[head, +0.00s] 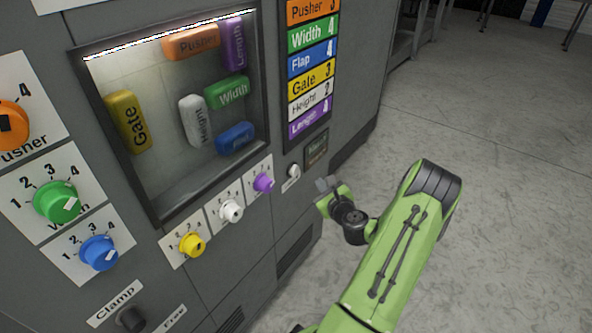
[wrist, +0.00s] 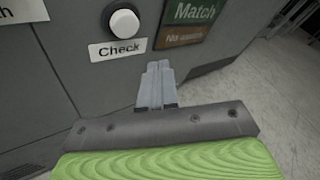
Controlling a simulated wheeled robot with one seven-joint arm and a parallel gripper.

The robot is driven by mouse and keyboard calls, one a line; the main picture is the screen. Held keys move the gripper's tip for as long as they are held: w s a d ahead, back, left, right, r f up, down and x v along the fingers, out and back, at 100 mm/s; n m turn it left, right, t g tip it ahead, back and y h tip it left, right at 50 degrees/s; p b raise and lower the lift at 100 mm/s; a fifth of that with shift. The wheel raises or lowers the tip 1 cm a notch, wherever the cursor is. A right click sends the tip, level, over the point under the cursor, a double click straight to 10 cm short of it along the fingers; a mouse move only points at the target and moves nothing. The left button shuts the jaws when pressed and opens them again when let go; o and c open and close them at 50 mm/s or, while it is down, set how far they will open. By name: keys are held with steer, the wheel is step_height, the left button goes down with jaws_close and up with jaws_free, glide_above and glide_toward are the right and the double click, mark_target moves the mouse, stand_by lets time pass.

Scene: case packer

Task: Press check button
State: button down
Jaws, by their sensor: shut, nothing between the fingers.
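The check button is a round white button (wrist: 123,22) with a black collar, above a "Check" label (wrist: 118,49) in the wrist view. In the head view the small white check button (head: 293,171) sits low on the grey panel, right of the purple knob. My gripper (wrist: 158,70) is shut and empty, its fingertips just below and right of the label. The head view shows my gripper (head: 324,184) right of the button. The button face is clear of the fingers; I cannot tell the exact gap to the panel.
A Match/No match display (wrist: 187,22) is right of the button. The purple (head: 264,182), white (head: 231,210) and yellow (head: 192,245) knobs stick out to its left. A window (head: 170,110) shows coloured blocks. Open floor (head: 480,180) lies to the right.

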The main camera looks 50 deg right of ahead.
steer(key=shift+w+a+p, duration=0.2)
steer(key=shift+w+p, duration=0.95)
steer(key=shift+w, duration=1.5)
steer(key=shift+w+p, duration=0.35)
steer(key=shift+w, duration=0.05)
steer(key=shift+w+a+p, duration=0.1)
steer(key=shift+w+p, duration=0.25)
steer(key=shift+w, duration=0.15)
steer(key=shift+s, duration=0.15)
stand_by(0.5)
steer(key=shift+s+b, duration=0.5)
steer(key=shift+s, duration=0.25)
steer(key=shift+s, duration=0.1)
steer(key=shift+s+d+b, duration=0.15)
steer(key=shift+s+b, duration=0.4)
steer(key=shift+s, duration=0.7)
steer(key=shift+s+d+b, duration=0.15)
steer(key=shift+s+b, duration=0.4)
steer(key=shift+s, duration=0.65)
